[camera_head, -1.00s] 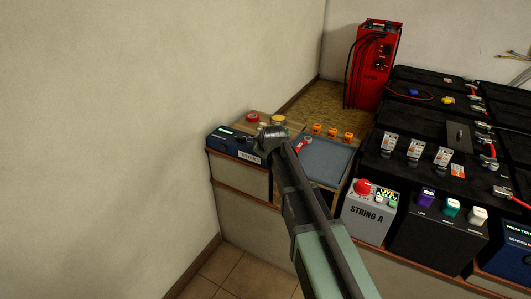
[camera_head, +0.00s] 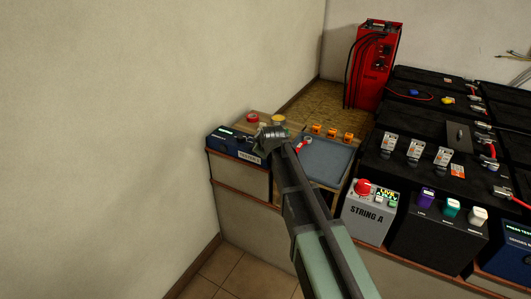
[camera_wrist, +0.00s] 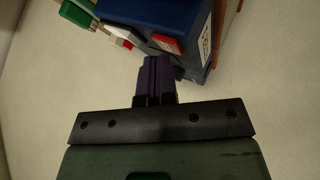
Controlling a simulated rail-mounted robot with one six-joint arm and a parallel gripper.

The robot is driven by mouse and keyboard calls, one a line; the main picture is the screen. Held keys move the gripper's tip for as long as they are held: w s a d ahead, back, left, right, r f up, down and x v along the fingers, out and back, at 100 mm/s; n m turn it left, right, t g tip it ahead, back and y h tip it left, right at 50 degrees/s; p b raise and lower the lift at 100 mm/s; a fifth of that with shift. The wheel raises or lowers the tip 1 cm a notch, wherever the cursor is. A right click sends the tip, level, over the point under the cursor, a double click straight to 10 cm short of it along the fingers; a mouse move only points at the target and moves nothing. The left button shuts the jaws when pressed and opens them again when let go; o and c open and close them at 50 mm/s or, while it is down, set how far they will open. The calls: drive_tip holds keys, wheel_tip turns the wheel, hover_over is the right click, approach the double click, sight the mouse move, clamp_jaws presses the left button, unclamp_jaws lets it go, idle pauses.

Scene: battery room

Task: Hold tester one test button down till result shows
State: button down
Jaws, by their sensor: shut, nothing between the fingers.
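A red-orange button-like patch (camera_wrist: 164,43) on the box lies just beyond the fingertips. I cannot tell whether they touch it.
A red tape roll (camera_head: 252,117), a yellow roll (camera_head: 278,119) and a grey-blue tray (camera_head: 325,163) lie close to my wrist. The grey "STRING A" box (camera_head: 368,218) and black batteries (camera_head: 435,115) stand to the right. The wall is close on the left.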

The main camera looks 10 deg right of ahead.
idle(0.6)
drive_tip(key=shift+r+p, duration=0.75)
drive_tip(key=shift+p, duration=0.05)
wheel_tip(320, 180, up, 5)
drive_tip(key=p, duration=0.5)
drive_tip(key=shift+r, duration=0.1)
